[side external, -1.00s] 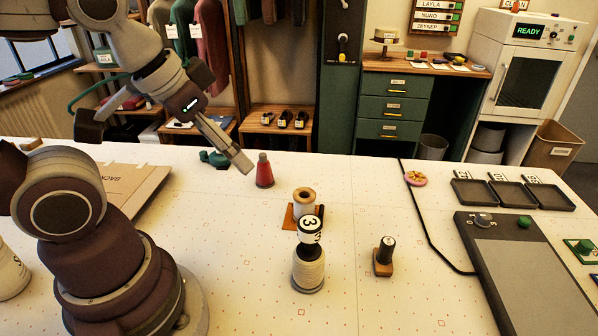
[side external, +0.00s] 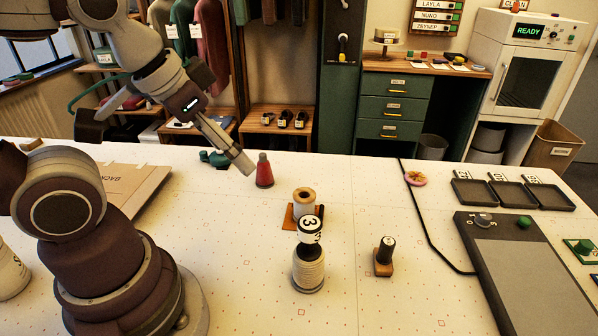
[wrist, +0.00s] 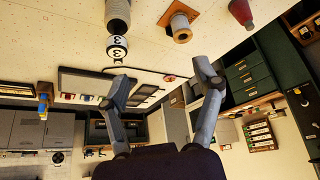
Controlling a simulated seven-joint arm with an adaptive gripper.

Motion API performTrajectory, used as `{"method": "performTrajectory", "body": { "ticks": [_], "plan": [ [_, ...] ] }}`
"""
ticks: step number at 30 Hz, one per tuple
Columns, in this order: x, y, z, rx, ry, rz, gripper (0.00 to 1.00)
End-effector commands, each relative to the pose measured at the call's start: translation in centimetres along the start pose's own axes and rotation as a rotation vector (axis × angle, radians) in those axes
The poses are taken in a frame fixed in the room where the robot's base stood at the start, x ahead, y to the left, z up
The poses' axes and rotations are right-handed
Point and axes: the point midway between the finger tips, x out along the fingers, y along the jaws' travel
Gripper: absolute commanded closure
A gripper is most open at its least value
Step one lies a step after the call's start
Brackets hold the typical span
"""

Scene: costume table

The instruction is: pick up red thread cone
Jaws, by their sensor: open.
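The red thread cone (side external: 264,171) stands upright on the white table, behind the wooden spool. My gripper (side external: 246,167) is just left of the cone's upper part in the side view; I cannot tell whether it touches. In the wrist view the red cone (wrist: 241,12) is at the top right edge, partly cut off. There my gripper (wrist: 163,78) shows two spread fingers with nothing between them, and the cone lies outside them.
A wooden spool (side external: 304,201) stands on an orange-brown patch in front of the cone. A dark stamp (side external: 384,257) stands to the right. Green items (side external: 214,159) lie behind my gripper.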

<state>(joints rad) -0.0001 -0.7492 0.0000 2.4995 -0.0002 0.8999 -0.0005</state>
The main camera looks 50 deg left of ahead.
Motion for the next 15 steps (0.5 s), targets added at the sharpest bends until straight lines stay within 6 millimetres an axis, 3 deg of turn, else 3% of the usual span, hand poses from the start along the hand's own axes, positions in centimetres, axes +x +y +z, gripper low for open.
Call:
{"method": "performTrajectory", "body": {
  "ticks": [3,7,12,15],
  "plan": [
    [0.4,-0.6,-1.1,-0.068,-0.017,-0.02,0.34],
    [2.6,-3.3,-4.4,-0.303,-0.06,-0.102,0.34],
    [8.1,-8.6,-7.7,-0.65,-0.092,-0.262,0.34],
    [11.4,-11.5,-8.1,-0.802,-0.097,-0.35,0.34]
  ]
}}
